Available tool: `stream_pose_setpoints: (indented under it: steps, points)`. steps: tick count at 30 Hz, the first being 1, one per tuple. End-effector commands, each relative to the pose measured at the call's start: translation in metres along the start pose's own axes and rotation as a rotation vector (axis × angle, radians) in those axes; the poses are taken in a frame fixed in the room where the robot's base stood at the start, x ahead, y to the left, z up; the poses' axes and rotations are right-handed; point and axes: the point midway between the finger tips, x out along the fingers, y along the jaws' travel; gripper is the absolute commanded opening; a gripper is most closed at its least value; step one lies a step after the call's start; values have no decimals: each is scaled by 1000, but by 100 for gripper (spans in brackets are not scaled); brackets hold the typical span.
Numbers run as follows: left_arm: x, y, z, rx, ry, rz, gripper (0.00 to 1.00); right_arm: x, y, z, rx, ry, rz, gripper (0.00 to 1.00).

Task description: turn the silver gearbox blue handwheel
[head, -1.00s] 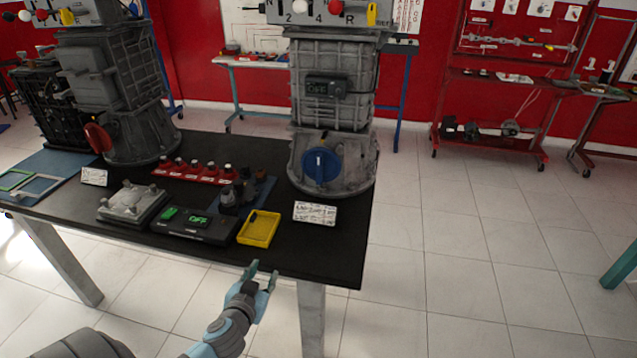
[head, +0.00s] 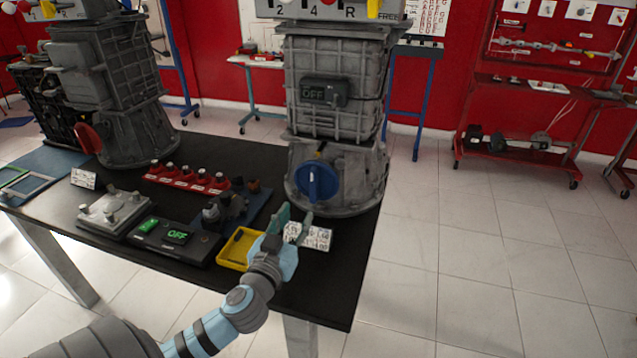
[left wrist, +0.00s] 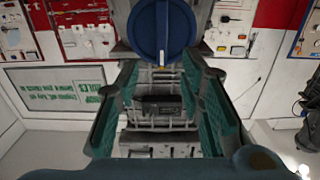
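The silver gearbox (head: 330,115) stands upright at the right end of the black table. Its blue handwheel (head: 316,184) is a round disc with a raised bar, low on the near face. The handwheel also shows at the top of the left wrist view (left wrist: 161,32). My left gripper (head: 295,222) is open and empty, just in front of and below the handwheel, apart from it. In the left wrist view its two green-padded fingers (left wrist: 165,90) are spread wide, with the handwheel beyond their tips. My right gripper is not in view.
A white label card (head: 310,236) stands beside the gripper, partly hidden by it. A yellow tray (head: 233,250), a black box reading OFF (head: 163,243) and a red rack (head: 185,178) are to the left. A second gearbox (head: 115,90) with a red handwheel stands further left.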

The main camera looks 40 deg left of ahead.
Motion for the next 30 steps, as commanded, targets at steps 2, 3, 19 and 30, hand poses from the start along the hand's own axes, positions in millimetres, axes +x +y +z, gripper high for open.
stream_pose_setpoints:
  steps: [2,3,19,30]
  points:
    - [19,-1,-2,-2,3,-4,35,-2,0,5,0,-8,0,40]
    - [30,-1,-2,-2,2,-5,35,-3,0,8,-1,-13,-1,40]
    - [127,0,0,-1,-1,0,35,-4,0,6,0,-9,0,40]
    - [126,0,0,0,-1,0,6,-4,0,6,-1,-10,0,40]
